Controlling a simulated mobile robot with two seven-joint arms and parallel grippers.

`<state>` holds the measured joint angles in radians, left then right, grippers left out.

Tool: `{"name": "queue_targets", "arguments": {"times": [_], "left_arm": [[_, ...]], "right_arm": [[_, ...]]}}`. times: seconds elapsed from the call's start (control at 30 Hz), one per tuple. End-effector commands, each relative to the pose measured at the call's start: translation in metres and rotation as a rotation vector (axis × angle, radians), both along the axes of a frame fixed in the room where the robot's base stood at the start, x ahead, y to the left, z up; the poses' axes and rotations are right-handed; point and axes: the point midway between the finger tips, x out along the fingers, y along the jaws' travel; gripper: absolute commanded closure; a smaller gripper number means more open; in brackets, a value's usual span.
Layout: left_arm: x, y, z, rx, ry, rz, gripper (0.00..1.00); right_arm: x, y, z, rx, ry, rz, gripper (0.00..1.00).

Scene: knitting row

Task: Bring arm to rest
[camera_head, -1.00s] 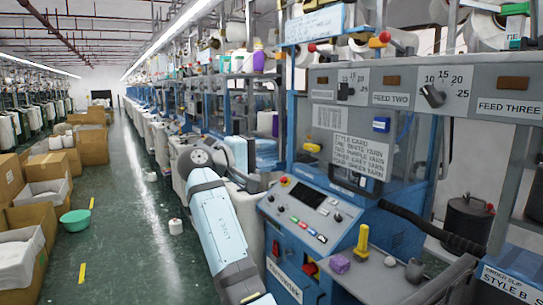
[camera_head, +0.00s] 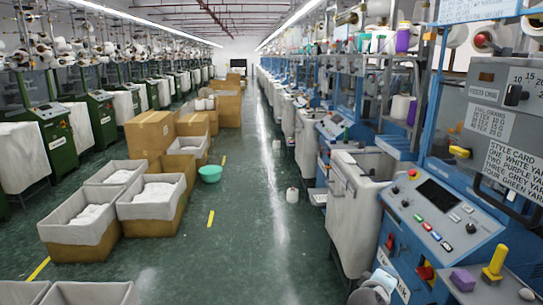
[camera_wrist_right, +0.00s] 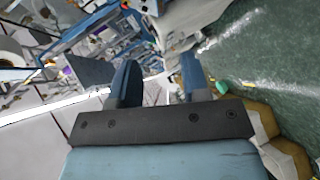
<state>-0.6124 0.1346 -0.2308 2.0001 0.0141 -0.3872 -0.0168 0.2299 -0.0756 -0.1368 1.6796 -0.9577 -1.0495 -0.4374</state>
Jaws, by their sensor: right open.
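My right gripper (camera_wrist_right: 157,76) shows in the right wrist view with its two dark fingers apart and nothing between them. Behind the fingers, that view holds tilted machinery and the green floor. In the head view only a small part of my arm shows at the bottom edge, beside the blue knitting machine's base; its gripper is out of that picture. My left gripper is in neither view. The machine's control panel (camera_head: 441,211) has a dark screen and coloured buttons, with no gripper at it.
The green aisle (camera_head: 245,215) is open ahead. A teal basin (camera_head: 210,174), cardboard boxes (camera_head: 150,134) and lined crates (camera_head: 155,208) stand to the left. A yellow-handled lever (camera_head: 496,259) and a purple block (camera_head: 463,280) are on the machine's shelf at right.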

Motion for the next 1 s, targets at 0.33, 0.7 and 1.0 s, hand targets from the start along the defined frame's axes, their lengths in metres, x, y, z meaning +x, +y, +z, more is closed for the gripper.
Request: {"name": "queue_targets", "arguments": {"times": [0.33,0.7,1.0], "left_arm": [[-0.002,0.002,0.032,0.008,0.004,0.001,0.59],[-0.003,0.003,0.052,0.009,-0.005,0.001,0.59],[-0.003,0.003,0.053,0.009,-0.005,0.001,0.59]], "right_arm": [[-0.171,0.055,-0.132,0.610,-0.002,0.265,0.57],[-0.325,0.094,-0.147,1.174,-0.033,0.244,0.57],[-0.336,0.097,-0.146,1.220,-0.038,0.232,0.57]]}}
